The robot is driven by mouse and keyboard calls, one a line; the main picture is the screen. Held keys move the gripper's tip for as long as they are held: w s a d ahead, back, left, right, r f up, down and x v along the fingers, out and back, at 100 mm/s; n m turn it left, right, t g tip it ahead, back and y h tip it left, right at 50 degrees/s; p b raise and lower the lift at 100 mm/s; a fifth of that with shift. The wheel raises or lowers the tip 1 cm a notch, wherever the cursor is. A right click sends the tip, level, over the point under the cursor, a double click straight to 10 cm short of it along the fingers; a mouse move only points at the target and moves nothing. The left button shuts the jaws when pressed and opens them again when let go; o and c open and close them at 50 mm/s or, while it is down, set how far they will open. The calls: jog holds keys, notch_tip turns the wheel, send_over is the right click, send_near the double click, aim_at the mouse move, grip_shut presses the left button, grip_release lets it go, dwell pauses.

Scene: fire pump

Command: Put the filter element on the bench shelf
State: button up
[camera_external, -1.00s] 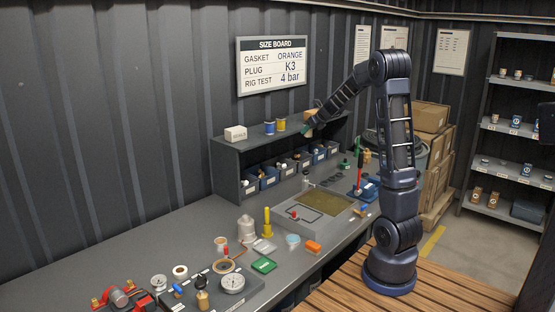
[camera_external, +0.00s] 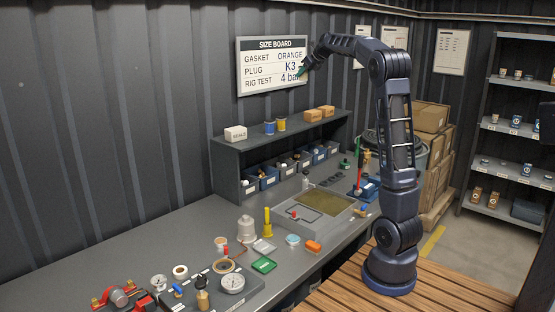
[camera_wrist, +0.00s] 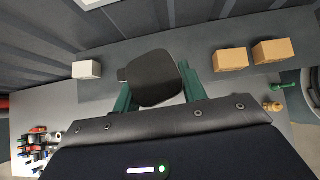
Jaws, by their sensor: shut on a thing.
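My gripper (camera_external: 301,73) is high in front of the size board in the external view, above the bench shelf. In the wrist view, its green fingers (camera_wrist: 157,90) are shut on a dark, rounded thing, which I take to be the filter element (camera_wrist: 153,72). The filter element is hard to make out in the external view. The bench shelf (camera_external: 254,137) is the grey raised shelf along the wall, well below my gripper. Its top has bare patches between the things on it.
The size board (camera_external: 272,66) hangs behind my gripper.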

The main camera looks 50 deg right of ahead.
jog(key=n, duration=0.1)
send_over(292, 127)
jog(key=s, duration=0.3)
jog(key=w, duration=0.1)
jog(key=w+f+y, duration=0.1)
jog(key=w, duration=0.1)
jog(key=shift+w+d+f, duration=0.15)
jog(key=shift+w+d, duration=0.05)
notch_tip(292, 127, down, 24)
jog(key=shift+f, duration=0.2)
dwell(0.3)
jog(key=shift+f, duration=0.15)
jog(key=o, duration=1)
